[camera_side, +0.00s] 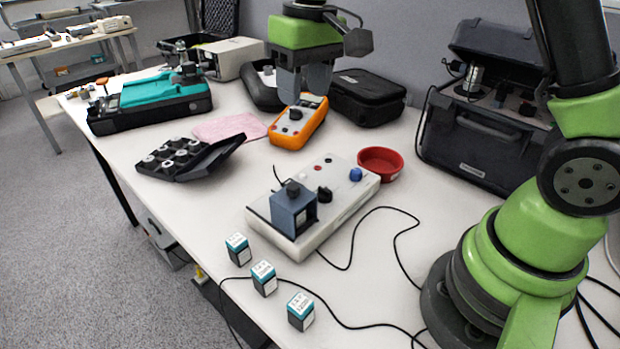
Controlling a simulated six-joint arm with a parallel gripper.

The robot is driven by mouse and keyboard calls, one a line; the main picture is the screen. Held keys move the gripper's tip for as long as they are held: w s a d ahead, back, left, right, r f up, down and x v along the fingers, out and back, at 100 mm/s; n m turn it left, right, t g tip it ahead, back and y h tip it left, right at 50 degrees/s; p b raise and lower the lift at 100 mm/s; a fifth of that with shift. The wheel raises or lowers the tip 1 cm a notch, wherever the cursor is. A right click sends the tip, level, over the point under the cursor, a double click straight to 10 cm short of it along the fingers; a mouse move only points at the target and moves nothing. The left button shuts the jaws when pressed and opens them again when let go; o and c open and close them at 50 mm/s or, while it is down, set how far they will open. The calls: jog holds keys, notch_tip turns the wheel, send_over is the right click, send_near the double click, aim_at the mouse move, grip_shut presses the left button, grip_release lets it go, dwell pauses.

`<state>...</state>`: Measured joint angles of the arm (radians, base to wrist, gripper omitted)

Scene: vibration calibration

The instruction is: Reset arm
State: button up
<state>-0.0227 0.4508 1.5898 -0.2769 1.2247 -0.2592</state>
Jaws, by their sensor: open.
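My gripper (303,82) points down above the table, near the orange handheld meter (298,122). Its two grey fingers are open with nothing seen between them. From this angle I cannot tell its exact height over the meter. A white control box (340,195) with knobs lies in the middle of the table, and a blue-grey block (293,211) with a dark knob stands on its near end. Three small teal-and-white boxes, a left one (238,249), a middle one (264,278) and a right one (301,311), stand in a row near the front edge.
A red bowl (380,163) stands beside the control box. An open black case (185,157) of round weights, a pink cloth (229,128) and a teal-and-black instrument (165,98) are at left. A black pouch (368,97) and a large dark case (480,140) stand behind. Black cables cross the front.

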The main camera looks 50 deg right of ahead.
jog(key=s+r+m+t, duration=0.1)
jog(key=s+r+t, duration=0.2)
jog(key=s, duration=0.6)
jog(key=s+a+r+m+t+y, duration=0.1)
jog(key=s+r+m+t, duration=0.1)
jog(key=s, duration=0.8)
notch_tip(320, 180, up, 2)
jog(key=shift+r+t, duration=0.25)
jog(key=shift+t, duration=0.45)
